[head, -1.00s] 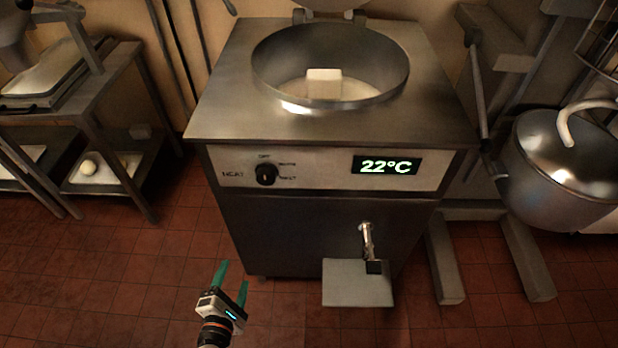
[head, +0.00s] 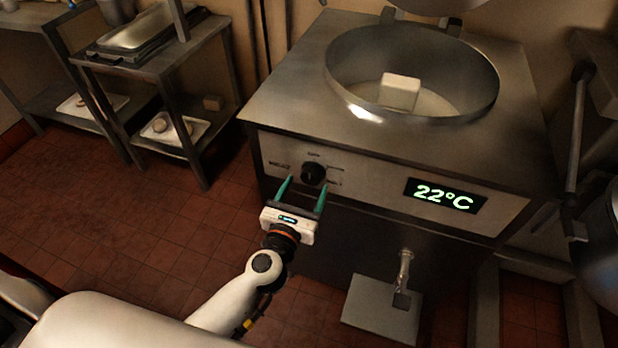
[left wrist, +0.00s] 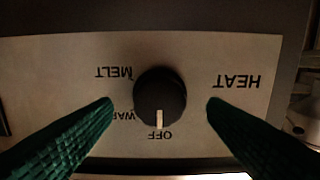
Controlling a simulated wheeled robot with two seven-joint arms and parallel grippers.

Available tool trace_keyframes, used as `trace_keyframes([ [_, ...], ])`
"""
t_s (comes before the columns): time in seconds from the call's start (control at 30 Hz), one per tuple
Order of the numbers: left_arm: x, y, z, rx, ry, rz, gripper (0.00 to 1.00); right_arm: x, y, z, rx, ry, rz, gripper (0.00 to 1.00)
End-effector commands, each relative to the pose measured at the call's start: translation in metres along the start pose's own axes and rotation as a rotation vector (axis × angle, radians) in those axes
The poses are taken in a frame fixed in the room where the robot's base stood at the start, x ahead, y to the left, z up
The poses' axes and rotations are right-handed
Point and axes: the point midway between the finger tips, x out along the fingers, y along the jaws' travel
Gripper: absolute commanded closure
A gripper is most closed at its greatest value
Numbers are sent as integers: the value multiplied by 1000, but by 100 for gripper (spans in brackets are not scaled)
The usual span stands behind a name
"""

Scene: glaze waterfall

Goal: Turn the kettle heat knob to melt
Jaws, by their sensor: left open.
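The black heat knob (head: 313,173) is on the front panel of the steel kettle (head: 280,110). In the left wrist view the knob (left wrist: 160,95) shows upside down, its white pointer line at OFF, with WARM partly hidden by a finger and MELT beyond it. My left gripper (head: 304,192) is open, its green fingers spread to either side of the knob. In the left wrist view the left gripper's fingertips (left wrist: 161,103) flank the knob with gaps on both sides. My right gripper is not in view.
The display (head: 445,195) reads 22°C. A pale block (head: 399,91) sits in the kettle's open bowl. A tap (head: 404,272) and a small shelf (head: 380,310) stick out low on the front. A steel rack (head: 190,60) stands at the left.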

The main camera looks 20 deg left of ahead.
Motion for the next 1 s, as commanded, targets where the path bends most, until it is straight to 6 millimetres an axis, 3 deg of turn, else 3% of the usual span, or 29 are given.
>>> trace_keyframes([
  [0.2,24,0,0,1,0,1,33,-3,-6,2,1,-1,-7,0],
  [0.53,27,0,1,1,0,1,33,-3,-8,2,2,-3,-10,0],
  [0.57,27,0,1,1,0,1,34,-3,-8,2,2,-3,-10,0],
  [0.83,27,0,1,1,0,1,77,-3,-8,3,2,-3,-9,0],
  [1.0,27,0,0,9,-1,1,77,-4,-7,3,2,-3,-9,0],
])
